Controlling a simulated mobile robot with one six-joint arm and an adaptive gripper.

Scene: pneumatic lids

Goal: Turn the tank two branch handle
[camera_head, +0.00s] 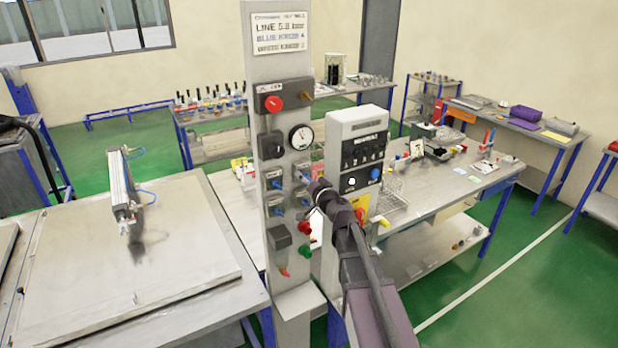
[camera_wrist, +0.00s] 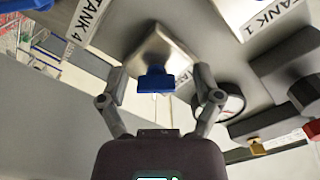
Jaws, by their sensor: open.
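The panel post (camera_head: 255,150) carries several blue branch handles in two columns. The upper right blue handle (camera_head: 304,177), close under the round gauge (camera_head: 301,137), is partly covered by my gripper (camera_head: 313,188). In the wrist view this blue handle (camera_wrist: 156,80) stands on a metal block between the fingers of my gripper (camera_wrist: 160,82). The fingers are open, one on each side, with a gap to the handle. The wrist view is turned over and shows a TANK 1 label (camera_wrist: 275,14) and a TANK 4 label (camera_wrist: 86,22). No tank two label is readable.
A grey control box (camera_head: 358,130) with knobs stands right behind the post. The gauge (camera_wrist: 232,105) and a brass fitting (camera_wrist: 257,147) lie close to the fingers. Below are green and red knobs (camera_head: 304,228). A metal-topped bench (camera_head: 110,270) is at left.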

